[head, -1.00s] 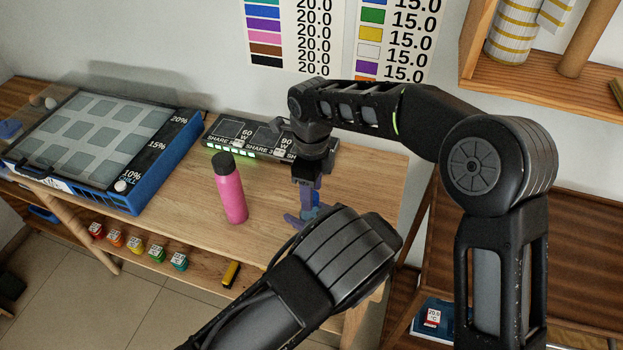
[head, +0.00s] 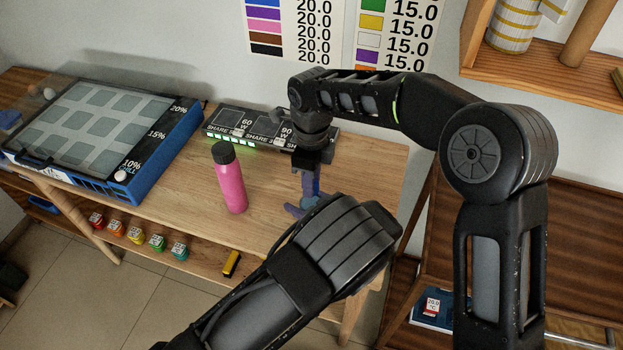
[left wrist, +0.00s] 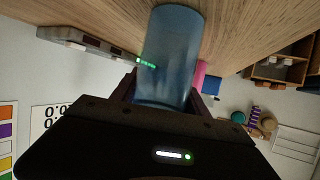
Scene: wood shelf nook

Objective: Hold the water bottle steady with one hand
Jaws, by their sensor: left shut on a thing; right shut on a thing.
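The water bottle, a translucent blue cylinder (left wrist: 172,35), stands on the wooden table between the dark fingers of my left gripper (left wrist: 163,92) in the left wrist view. In the head view, a small blue part of the bottle (head: 311,185) shows under my right gripper (head: 309,172), which points straight down onto its top and is shut. The left gripper is shut around the bottle's side. A purple-blue finger of it (head: 294,210) shows at the bottle's foot. My left forearm hides the rest. The bottle looks upright.
A pink bottle with a black cap (head: 230,185) stands to the left of the blue one. A black charging box with green lights (head: 262,127) lies behind. A blue-framed panel (head: 150,155) fills the table's left. Bare wood lies around the pink bottle.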

